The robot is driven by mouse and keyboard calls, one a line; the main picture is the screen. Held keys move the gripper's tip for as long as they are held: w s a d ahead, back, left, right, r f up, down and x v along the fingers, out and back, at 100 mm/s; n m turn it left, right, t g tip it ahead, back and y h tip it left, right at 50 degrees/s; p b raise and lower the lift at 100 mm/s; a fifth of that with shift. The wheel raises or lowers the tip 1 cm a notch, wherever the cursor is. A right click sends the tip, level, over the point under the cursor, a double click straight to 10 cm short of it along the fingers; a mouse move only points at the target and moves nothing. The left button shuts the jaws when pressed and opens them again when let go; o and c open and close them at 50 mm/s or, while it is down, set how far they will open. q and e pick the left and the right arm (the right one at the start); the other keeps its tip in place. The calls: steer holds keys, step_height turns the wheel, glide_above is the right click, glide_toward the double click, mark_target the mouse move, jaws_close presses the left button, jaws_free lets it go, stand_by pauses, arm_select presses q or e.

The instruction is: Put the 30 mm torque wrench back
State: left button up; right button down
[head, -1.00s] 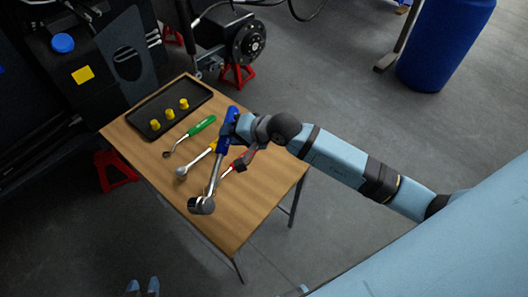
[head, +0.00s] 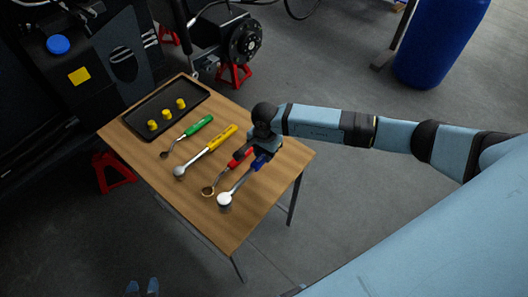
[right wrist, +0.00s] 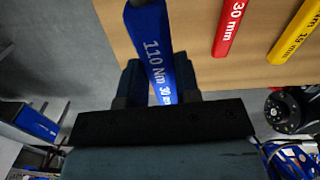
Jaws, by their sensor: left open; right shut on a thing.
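In the right wrist view the handle (right wrist: 153,45), printed "110 Nm 30", runs between the fingers (right wrist: 160,88). The wrench is at or just above the tabletop, right of the red-handled wrench (head: 208,191); I cannot tell whether it touches the wood. My left gripper (head: 142,287) shows only its tips at the bottom edge, apart and empty.
On the table (head: 235,228), the yellow-handled wrench (head: 215,145) and green-handled tool (head: 190,133) lie left of the red one. A black tray (head: 197,92) holds 3 yellow pieces (head: 166,114). The table's front corner is bare. A blue barrel (head: 440,40) stands far behind.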

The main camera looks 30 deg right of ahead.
steer(key=shift+w+d+r+b, duration=0.1)
steer(key=shift+b, duration=0.2)
step_height(320, 180, down, 4)
steer(key=b, duration=0.3)
steer(key=shift+r, duration=0.25)
step_height(320, 180, down, 2)
steer(key=shift+f+b, duration=0.15)
steer(key=shift+b, duration=0.9)
steer(key=shift+f+b, duration=0.95)
steer(key=shift+f, duration=0.15)
steer(key=c, duration=0.9)
jaws_free()
steer(key=shift+o, duration=0.7)
